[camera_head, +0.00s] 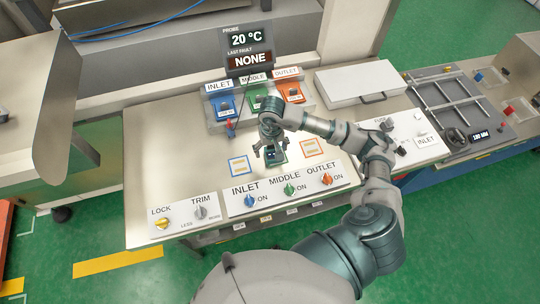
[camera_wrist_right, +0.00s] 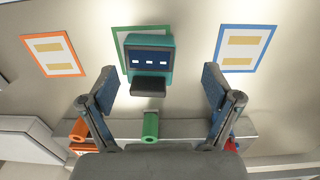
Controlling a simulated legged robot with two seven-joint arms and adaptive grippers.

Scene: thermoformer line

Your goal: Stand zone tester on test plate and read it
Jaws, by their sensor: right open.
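The zone tester (camera_wrist_right: 149,60) is a small teal block with a dark screen showing three light marks, too small to read, and a dark part at its lower edge. It covers much of the green-framed middle test plate (camera_wrist_right: 118,42); I cannot tell if it touches the plate. My right gripper (camera_wrist_right: 159,76) is open, with one finger on each side of the tester and clear gaps. In the head view the right gripper (camera_head: 271,155) hangs over the middle plate and partly hides the tester. The probe display (camera_head: 247,40) reads 20 °C, last fault NONE. My left gripper is not in view.
The blue-framed plate (camera_head: 239,167) and orange-framed plate (camera_head: 312,147) lie bare on either side. Behind stand the blue, green and orange holders under INLET, MIDDLE and OUTLET labels (camera_head: 287,72). A knob panel (camera_head: 290,190) runs along the front edge. The table's left part is clear.

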